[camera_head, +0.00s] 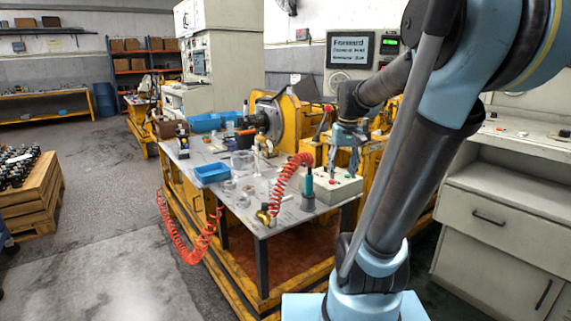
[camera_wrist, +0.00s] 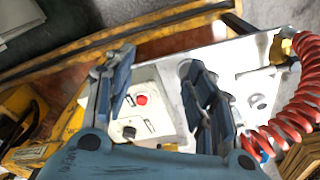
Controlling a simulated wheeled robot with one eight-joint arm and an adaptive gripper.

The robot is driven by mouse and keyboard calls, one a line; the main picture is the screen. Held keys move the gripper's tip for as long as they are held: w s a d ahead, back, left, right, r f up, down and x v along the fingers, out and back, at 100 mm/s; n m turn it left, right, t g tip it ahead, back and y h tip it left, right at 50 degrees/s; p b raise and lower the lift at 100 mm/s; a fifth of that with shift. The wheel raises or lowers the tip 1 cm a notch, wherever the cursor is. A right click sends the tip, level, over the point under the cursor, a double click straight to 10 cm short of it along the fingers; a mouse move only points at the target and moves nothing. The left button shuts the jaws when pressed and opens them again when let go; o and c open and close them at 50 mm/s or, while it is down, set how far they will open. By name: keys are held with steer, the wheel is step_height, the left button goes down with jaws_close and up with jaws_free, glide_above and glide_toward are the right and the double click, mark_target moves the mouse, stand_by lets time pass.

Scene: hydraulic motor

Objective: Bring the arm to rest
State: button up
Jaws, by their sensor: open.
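My gripper (camera_head: 347,140) hangs above the right end of the metal worktable, pointing down, with my blue and black arm reaching in from the right. In the wrist view its two blue fingers (camera_wrist: 152,75) are apart with nothing between them. Below it is a pale control box (camera_head: 338,188), which shows between the fingers in the wrist view (camera_wrist: 155,108) with a red button (camera_wrist: 142,99) and a black knob (camera_wrist: 129,133). The gripper looks clear of the box, though the exact gap cannot be told.
A coiled red hose (camera_head: 287,185) arches close to the gripper's left. A yellow machine (camera_head: 285,115) stands behind the table (camera_head: 262,222). Blue bins (camera_head: 212,172) and small parts lie on it. A screen (camera_head: 350,49) is behind my arm.

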steer(key=s+f+t, duration=0.1)
steer(key=s+f, duration=1.3)
steer(key=s, duration=0.3)
steer(key=shift+m, duration=0.4)
steer(key=shift+w+f, duration=0.25)
steer(key=shift+w, duration=0.25)
